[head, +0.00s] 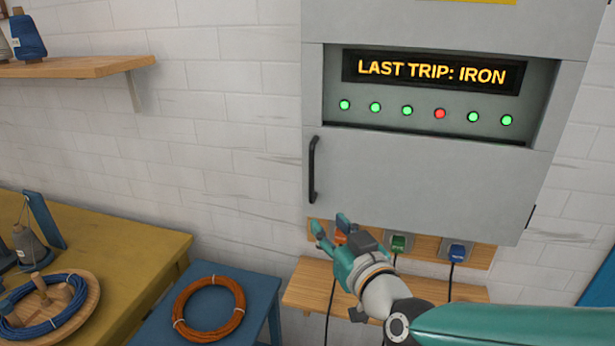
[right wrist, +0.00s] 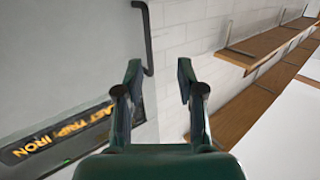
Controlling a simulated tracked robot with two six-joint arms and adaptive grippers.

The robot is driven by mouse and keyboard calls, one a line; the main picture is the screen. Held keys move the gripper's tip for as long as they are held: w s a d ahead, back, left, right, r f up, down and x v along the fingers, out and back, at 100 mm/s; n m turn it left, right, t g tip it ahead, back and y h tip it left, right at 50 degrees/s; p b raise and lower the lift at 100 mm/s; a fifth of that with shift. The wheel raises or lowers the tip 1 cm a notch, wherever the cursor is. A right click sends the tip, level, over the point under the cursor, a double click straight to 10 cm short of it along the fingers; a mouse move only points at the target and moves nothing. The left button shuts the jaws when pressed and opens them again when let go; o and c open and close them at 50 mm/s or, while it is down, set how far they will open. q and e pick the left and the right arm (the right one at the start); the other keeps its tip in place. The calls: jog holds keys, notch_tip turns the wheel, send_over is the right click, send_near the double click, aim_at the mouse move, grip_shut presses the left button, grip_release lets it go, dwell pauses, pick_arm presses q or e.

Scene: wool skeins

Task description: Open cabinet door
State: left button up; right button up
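The grey cabinet (head: 315,85) hangs on the white brick wall. Its lower door (head: 430,185) looks shut, with a black vertical bar handle (head: 313,170) on its left side. My right gripper (head: 331,222) is just below and slightly right of the handle's lower end, apart from it in the picture. In the right wrist view, the open, empty fingers (right wrist: 158,70) spread below the handle (right wrist: 149,40), which shows ahead between them, nearer the left finger. The remaining depth gap is hard to judge. My left gripper is not in view.
Green (head: 398,243) and blue (head: 457,251) plugs sit under the cabinet, above a small wooden shelf (head: 300,288). A blue stool (head: 255,285) bears an orange coil (head: 209,308). A yellow table (head: 130,245) stands left. Wall left of the handle is clear.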

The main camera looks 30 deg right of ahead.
aim_at(313, 173)
jog(key=shift+t+h, duration=0.4)
jog(key=shift+h, duration=0.2)
jog(key=r+p+x, duration=0.1)
jog(key=p+x, duration=0.1)
jog(key=x, duration=0.3)
jog(key=d+r+p+x, duration=0.1)
jog(key=p+x, duration=0.2)
jog(key=x, duration=0.2)
jog(key=r+p+x, duration=0.1)
jog(key=p+x, duration=0.1)
jog(key=x, duration=0.3)
jog(key=shift+d, duration=0.4)
grip_shut()
